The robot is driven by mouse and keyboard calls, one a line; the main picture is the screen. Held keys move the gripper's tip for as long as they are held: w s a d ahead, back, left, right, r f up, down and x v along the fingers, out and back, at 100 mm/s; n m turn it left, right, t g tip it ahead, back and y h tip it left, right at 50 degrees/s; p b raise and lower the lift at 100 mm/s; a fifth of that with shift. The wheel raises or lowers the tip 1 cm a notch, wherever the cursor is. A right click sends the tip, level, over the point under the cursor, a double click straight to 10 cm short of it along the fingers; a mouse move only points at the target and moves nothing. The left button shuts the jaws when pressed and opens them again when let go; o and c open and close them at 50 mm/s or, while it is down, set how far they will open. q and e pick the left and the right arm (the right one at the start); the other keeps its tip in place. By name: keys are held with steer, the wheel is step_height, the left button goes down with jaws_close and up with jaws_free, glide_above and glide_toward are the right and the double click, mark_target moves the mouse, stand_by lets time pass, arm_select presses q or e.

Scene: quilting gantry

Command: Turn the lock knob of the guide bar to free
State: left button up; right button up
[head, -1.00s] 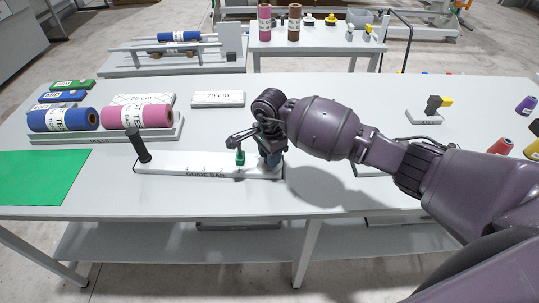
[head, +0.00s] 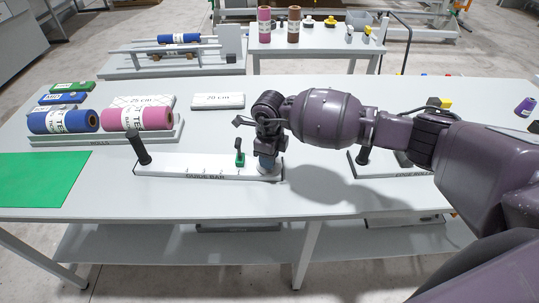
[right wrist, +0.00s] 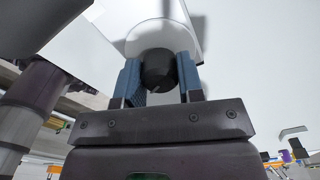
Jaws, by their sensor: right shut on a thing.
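The white guide bar (head: 185,165) lies on the table, with a black upright handle (head: 138,147) at its left end and a small green piece (head: 240,158) toward its right. My right gripper (head: 268,160) is over the bar's right end. In the right wrist view its blue fingers (right wrist: 159,80) are shut on the sides of the black lock knob (right wrist: 158,63). The knob stands on a pale round base (right wrist: 160,32). A small pale mark shows on the knob, but its setting cannot be read. The gripper hides the knob in the head view. My left gripper is out of view.
A blue roll (head: 62,121) and a pink roll (head: 140,117) sit on a rack behind the bar. A green mat (head: 40,180) lies at the left. Another device (head: 362,156) stands right of the bar, partly behind my arm. The table front is clear.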

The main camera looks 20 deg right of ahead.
steer(key=m+p, duration=0.1)
steer(key=m, duration=0.4)
steer(key=shift+r, duration=0.1)
steer(key=shift+m, duration=0.4)
steer(key=o, duration=0.9)
step_height(320, 180, up, 11)
steer(key=shift+f, duration=0.15)
stand_by(0.5)
